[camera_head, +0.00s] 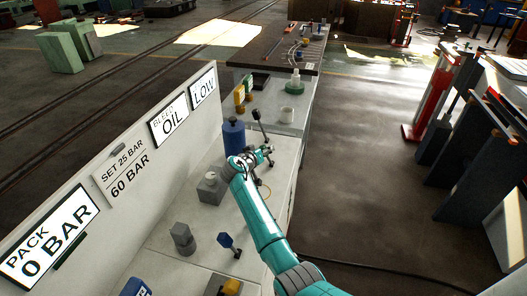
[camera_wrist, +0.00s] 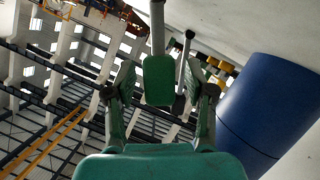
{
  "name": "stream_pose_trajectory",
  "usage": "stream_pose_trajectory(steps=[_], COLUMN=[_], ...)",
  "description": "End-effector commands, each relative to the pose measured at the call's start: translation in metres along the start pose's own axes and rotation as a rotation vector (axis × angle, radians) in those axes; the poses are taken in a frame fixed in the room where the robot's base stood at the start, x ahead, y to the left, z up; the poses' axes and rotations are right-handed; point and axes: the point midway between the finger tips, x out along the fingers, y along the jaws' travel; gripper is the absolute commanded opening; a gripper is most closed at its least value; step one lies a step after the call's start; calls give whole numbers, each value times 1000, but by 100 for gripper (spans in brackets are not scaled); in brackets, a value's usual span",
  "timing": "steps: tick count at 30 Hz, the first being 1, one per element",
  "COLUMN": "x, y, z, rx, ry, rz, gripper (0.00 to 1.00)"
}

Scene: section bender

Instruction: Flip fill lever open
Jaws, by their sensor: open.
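A lever with a dark knob (camera_head: 256,116) stands tilted beside a blue cylinder (camera_head: 233,137) on the light bench. I take it for the fill lever, but no label on it is readable. My gripper (camera_head: 264,154) is just below and in front of it, with its open fingers near the lever's lower end. In the wrist view, my gripper (camera_wrist: 161,100) has its fingers spread apart. A grey rod with a dark knob (camera_wrist: 189,35) shows beyond them. Whether any finger touches the lever cannot be told. The lever's base is hidden.
The blue cylinder fills the right of the wrist view (camera_wrist: 270,110), close to my fingers. A grey block (camera_head: 211,190) stands left of my arm. A labelled panel (camera_head: 125,170) runs along the bench's left side. Open floor (camera_head: 355,165) lies to the right.

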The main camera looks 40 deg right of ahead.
Motion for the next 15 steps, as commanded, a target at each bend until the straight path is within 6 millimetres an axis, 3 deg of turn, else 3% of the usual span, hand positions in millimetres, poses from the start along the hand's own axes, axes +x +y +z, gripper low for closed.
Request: stream_pose_trajectory(steps=[3, 9, 10, 15], x=[0, 0, 0, 0], y=[0, 0, 0, 0], z=[0, 0, 0, 0], rx=[0, 0, 0, 0], ry=[0, 0, 0, 0], rz=[0, 0, 0, 0], gripper=[54, 4, 0, 0])
